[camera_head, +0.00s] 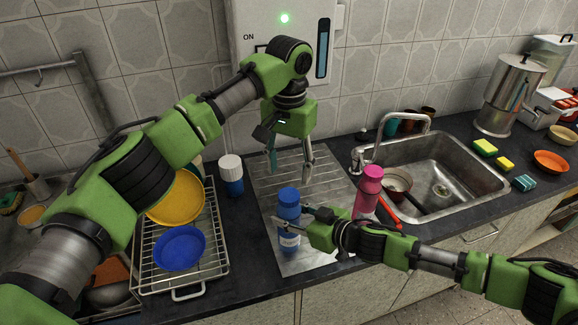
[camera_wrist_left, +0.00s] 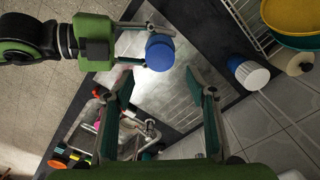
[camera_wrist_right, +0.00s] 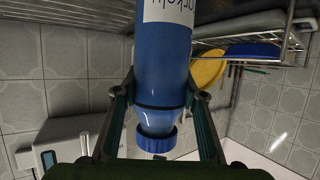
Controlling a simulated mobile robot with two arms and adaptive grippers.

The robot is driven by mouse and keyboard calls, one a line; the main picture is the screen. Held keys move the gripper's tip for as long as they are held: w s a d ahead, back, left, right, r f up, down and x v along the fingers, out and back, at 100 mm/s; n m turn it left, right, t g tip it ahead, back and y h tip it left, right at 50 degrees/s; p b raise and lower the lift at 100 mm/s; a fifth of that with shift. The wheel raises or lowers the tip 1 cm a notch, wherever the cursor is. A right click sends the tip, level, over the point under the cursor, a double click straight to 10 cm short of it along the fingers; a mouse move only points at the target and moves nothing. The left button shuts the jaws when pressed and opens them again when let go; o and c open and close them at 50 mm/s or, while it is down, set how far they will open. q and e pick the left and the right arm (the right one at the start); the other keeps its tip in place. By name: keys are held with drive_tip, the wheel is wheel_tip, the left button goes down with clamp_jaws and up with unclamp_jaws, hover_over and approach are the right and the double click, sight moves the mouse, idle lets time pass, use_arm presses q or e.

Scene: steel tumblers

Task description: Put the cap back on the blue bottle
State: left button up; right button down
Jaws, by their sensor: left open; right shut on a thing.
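The blue bottle (camera_head: 289,241) is upright at the front of the steel drainboard (camera_head: 262,182), a pale label on its side. My right gripper (camera_head: 296,216) is shut around its upper body; it also shows in the right wrist view (camera_wrist_right: 160,88). A ridged blue cap (camera_wrist_right: 157,139) sits on the bottle's neck, in line with it; its round top shows in the left wrist view (camera_wrist_left: 160,53). Whether it is fully tight cannot be told. My left gripper (camera_head: 290,170) is open and empty, above the drainboard behind the bottle, apart from the cap.
A blue container with a white lid (camera_head: 231,175) stands left of the drainboard. A wire rack with a yellow plate (camera_head: 176,198) and a blue bowl (camera_head: 179,249) is further left. A pink bottle (camera_head: 368,186) stands right, near the sink (camera_head: 455,165) and its faucet (camera_head: 378,142).

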sight(289, 194)
use_arm(q)
drive_tip(key=shift+f, duration=4)
drive_tip(key=c, duration=1.1)
drive_tip(key=shift+c, duration=0.2)
drive_tip(key=o, duration=1.3)
drive_tip(key=shift+r, duration=0.15)
wheel_tip(289, 194, up, 12)
